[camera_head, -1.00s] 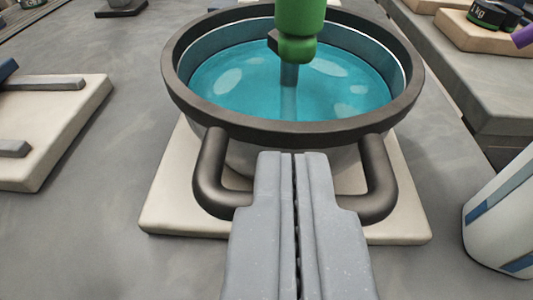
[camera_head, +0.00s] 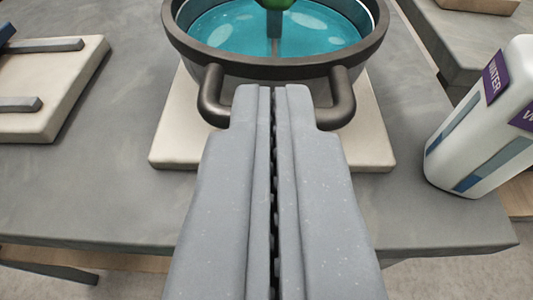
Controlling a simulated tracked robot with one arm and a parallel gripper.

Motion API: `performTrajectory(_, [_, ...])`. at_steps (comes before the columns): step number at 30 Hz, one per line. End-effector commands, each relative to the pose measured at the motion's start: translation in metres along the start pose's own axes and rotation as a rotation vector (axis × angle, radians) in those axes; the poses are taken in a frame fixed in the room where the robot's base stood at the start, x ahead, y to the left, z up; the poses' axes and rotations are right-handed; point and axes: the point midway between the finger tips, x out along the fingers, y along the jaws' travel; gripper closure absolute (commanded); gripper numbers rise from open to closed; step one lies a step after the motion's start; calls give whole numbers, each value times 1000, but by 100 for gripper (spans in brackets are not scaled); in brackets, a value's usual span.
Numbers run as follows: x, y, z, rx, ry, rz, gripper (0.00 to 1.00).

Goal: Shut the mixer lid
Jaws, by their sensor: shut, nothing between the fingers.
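The mixer shows as a round bowl with a thick dark rim (camera_head: 275,66) and turquoise liquid (camera_head: 225,30) inside. A dark looped handle (camera_head: 212,98) sticks out from the near side of the bowl. My gripper (camera_head: 271,88) is shut and empty, its tips over the middle of the handle and hiding it; I cannot tell whether they touch. No lid is seen over the liquid; the upper part of the mixer is out of view.
The bowl stands on a pale square base (camera_head: 170,135) on a grey table (camera_head: 90,190). A white water container (camera_head: 480,120) stands at the right near the table's edge. A pale board with grey bars (camera_head: 60,75) lies at the left. The near table edge crosses below.

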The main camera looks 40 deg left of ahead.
Motion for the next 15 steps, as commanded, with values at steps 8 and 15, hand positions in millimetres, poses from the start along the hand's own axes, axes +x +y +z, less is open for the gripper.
performTrajectory(8, [-21,0,15,1,6,3,100])
performTrajectory(15, [-40,-1,37,-2,9,3,100])
